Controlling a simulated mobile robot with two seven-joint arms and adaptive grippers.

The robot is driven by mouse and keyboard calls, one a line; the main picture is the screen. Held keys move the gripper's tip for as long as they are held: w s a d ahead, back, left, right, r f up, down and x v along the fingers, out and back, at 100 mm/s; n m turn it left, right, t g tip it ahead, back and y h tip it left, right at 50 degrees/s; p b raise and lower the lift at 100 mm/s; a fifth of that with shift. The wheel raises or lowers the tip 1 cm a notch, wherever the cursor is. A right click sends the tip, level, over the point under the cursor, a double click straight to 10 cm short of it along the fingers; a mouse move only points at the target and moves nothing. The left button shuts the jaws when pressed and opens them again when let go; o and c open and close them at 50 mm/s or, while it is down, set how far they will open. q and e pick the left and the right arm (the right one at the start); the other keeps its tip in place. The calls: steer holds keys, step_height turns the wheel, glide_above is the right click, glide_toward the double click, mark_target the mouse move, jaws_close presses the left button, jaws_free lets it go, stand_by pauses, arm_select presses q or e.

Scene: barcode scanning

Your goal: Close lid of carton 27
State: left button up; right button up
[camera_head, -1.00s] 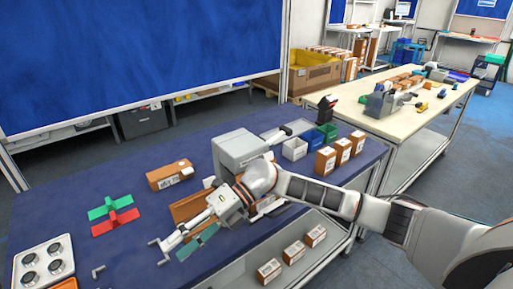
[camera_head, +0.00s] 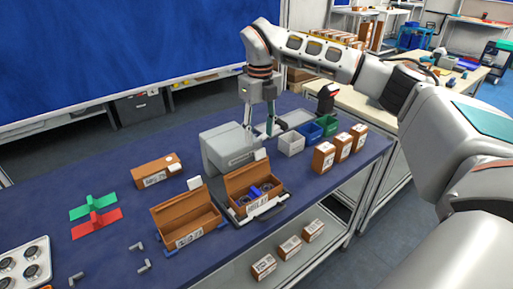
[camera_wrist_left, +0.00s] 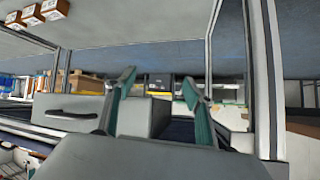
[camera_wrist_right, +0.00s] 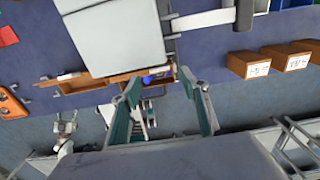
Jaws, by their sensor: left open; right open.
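Two brown cartons stand open near the table's front edge in the head view. The left open carton (camera_head: 208,222) looks empty. The right open carton (camera_head: 238,184) holds blue and dark items and has its lid raised at the back. Their labels are too small to read, so I cannot tell which is carton 27. My right gripper (camera_head: 260,129) is open and empty, pointing down behind the cartons, beside the grey machine; its fingers also show in the right wrist view (camera_wrist_right: 160,80). My left gripper (camera_wrist_left: 158,88) is open and empty in the left wrist view, away from the cartons.
A grey box-shaped machine (camera_head: 228,147) stands behind the open cartons. A closed carton (camera_head: 150,174) and red and green pieces (camera_head: 97,225) lie left.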

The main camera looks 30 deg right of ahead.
mark_target(260, 150)
step_height(260, 150, down, 6)
steer(key=shift+s+f, duration=0.1)
steer(key=shift+f, duration=0.15)
jaws_close()
